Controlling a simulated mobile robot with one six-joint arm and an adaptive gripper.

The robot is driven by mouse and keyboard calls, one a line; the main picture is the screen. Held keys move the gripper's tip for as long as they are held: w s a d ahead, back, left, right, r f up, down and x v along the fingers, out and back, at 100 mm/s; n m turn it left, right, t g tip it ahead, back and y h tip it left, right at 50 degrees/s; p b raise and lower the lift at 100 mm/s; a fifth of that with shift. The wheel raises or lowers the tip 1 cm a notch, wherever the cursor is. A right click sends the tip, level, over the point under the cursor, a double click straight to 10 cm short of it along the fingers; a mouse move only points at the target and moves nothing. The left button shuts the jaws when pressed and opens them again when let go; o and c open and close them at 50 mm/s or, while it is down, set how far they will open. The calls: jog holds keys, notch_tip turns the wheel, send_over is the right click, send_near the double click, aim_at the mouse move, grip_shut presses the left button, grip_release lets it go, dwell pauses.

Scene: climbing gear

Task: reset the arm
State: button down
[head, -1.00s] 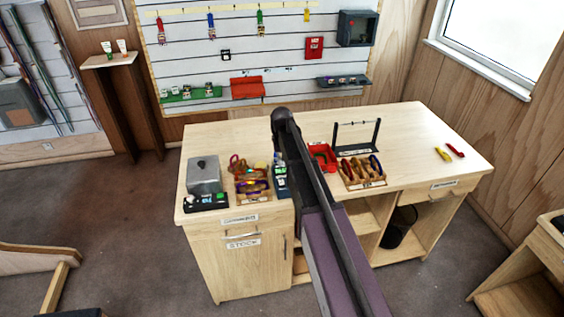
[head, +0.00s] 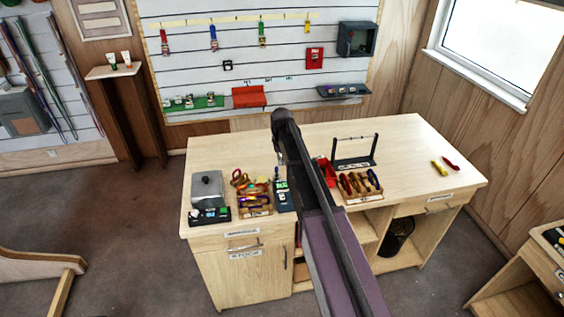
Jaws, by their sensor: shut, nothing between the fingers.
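My arm (head: 318,210) rises from the bottom of the head view, over the front of the wooden workbench (head: 420,160). Its dark upper joint (head: 284,120) is near the back edge of the bench in the picture. The part beyond that joint is mostly hidden behind the arm. My gripper cannot be made out, and no held object shows.
The bench's right side is mostly clear. A slatted wall panel (head: 200,75) stands behind.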

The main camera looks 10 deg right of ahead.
dwell(0.4)
jog(key=s+f+b, duration=0.3)
jog(key=s, duration=0.6)
jog(key=s+f+b, duration=0.4)
jog(key=s, duration=0.6)
jog(key=s+f+b, duration=0.4)
jog(key=s, duration=0.6)
jog(key=shift+a, duration=0.2)
